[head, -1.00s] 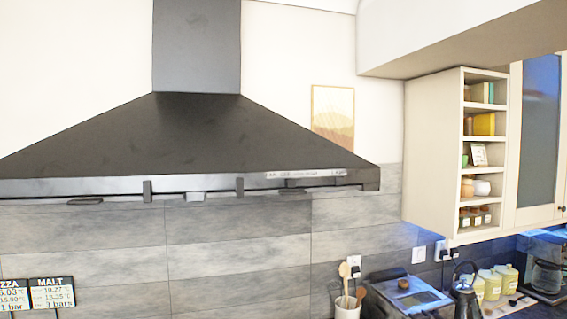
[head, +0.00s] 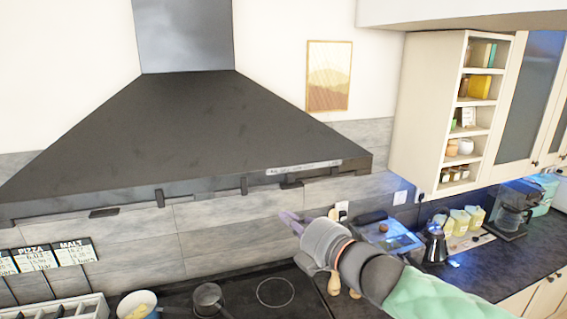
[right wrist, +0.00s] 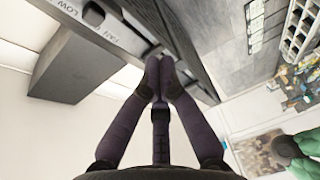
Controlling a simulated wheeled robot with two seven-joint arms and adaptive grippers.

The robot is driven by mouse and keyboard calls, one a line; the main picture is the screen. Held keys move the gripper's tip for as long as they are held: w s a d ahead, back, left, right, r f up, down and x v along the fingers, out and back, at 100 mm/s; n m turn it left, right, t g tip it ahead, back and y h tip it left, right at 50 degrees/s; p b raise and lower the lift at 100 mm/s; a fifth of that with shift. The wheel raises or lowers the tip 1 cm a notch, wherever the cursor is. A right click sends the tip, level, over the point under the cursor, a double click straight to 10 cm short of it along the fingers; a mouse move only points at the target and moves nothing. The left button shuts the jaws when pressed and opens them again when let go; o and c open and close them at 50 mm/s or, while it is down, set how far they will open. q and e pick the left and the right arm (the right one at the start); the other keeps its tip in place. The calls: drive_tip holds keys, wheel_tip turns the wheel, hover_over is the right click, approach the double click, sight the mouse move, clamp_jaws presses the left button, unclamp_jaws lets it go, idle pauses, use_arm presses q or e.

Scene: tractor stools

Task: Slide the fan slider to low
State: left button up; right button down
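The dark range hood (head: 190,125) fills the left of the head view. A pale label strip (head: 303,167) runs along its front edge at the right; the right wrist view shows the words FAN and LOW on this strip (right wrist: 98,22). A small dark tab (head: 291,184) sits under the edge below the strip and looks like the slider; its exact setting is not clear. My right gripper (head: 290,222) is below the hood's front edge, apart from the tab in the head view. Its purple fingertips (right wrist: 160,78) meet with nothing visible between them. My left gripper is out of view.
Other dark tabs (head: 159,198) hang along the hood's edge.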

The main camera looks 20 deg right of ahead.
sight(274, 180)
drive_tip(key=shift+n+t, duration=0.3)
drive_tip(key=shift+n, duration=0.2)
drive_tip(key=w+a+r, duration=0.1)
drive_tip(key=w, duration=0.2)
drive_tip(key=w+a+r, duration=0.1)
drive_tip(key=w, duration=0.1)
drive_tip(key=w+a+r, duration=0.1)
drive_tip(key=w, duration=0.2)
drive_tip(key=shift+w+a+r, duration=0.15)
drive_tip(key=shift+w+r, duration=0.15)
drive_tip(key=shift+r, duration=0.05)
drive_tip(key=d+p, duration=0.2)
drive_tip(key=d, duration=0.1)
drive_tip(key=shift+s+r+p, duration=0.15)
drive_tip(key=shift+p, duration=0.2)
drive_tip(key=shift+s+d, duration=0.1)
drive_tip(key=shift+d, duration=0.45)
use_arm(q)
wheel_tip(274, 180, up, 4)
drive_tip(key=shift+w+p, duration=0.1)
drive_tip(key=shift+p, duration=0.2)
